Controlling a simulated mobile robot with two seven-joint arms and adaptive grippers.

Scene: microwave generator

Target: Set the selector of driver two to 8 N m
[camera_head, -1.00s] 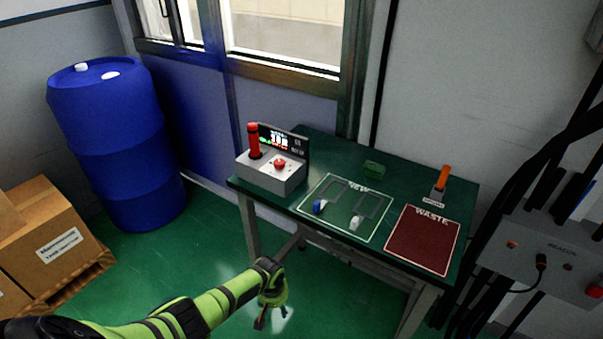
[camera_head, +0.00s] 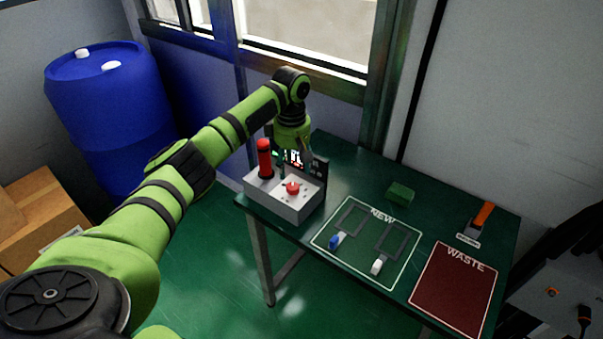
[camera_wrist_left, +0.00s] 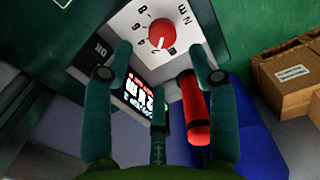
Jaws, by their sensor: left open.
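The driver unit is a pale grey box (camera_head: 283,205) at the table's left end. Its red round selector knob (camera_head: 292,188) sits on the top face, and the dial numbers 8, 6 and 4 show around it in the left wrist view (camera_wrist_left: 162,36). A pale mark on the knob seems to point away from the 8, toward the low numbers. A red upright driver handle (camera_head: 264,158) stands beside it. A lit display (camera_head: 295,158) is at the back, partly hidden. My left gripper (camera_wrist_left: 160,62) is open and empty, above and behind the box, its fingers apart from the knob.
The green table (camera_head: 345,170) also holds the outlined NEW area (camera_head: 360,250), a dark red WASTE area (camera_head: 455,290), a green block (camera_head: 400,193) and an orange-handled tool (camera_head: 482,215). A window wall rises behind. A blue barrel (camera_head: 110,100) and cardboard boxes (camera_head: 35,215) stand left.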

